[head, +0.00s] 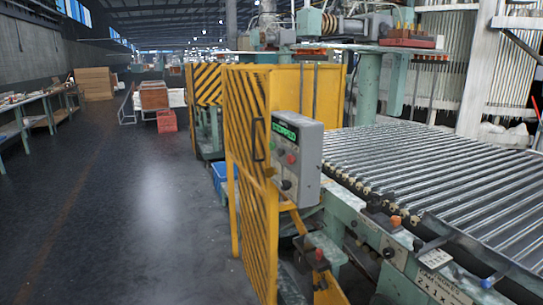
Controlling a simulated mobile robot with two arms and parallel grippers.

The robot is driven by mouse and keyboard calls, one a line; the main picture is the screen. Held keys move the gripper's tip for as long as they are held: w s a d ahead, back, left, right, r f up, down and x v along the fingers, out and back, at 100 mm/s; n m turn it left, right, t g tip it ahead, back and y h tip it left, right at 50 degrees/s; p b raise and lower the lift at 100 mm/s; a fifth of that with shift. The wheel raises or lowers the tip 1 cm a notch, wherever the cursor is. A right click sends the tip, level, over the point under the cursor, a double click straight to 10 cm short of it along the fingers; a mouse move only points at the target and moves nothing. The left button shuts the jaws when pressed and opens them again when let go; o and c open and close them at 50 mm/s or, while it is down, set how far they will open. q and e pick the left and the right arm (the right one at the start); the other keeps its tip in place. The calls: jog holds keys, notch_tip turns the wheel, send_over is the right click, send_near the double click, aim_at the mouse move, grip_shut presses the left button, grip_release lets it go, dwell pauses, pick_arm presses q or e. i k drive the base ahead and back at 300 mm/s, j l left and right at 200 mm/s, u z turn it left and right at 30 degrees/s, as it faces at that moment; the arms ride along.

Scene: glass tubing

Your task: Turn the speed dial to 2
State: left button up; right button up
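A grey control box (308,150) is fixed to the yellow guard frame near the middle of the head view. Its display (285,130) reads "STOPPED" in green letters. Below the display are a green button (276,147) and a red button (291,159). A dark round knob (286,184), which looks like the speed dial, sits low on the front face. Its setting and any numbers around it are too small to read. Neither of my grippers is in view.
Open dark floor (130,220) lies to the left, with a workbench (35,110) beyond.

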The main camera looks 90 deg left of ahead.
aim_at(286, 185)
jog(key=u, duration=2.6)
jog(key=i+j+z, duration=0.15)
jog(key=j+z, duration=0.2)
jog(key=z, duration=0.15)
jog(key=i+j+z, duration=0.1)
jog(key=j+z, duration=0.4)
jog(key=l, duration=0.1)
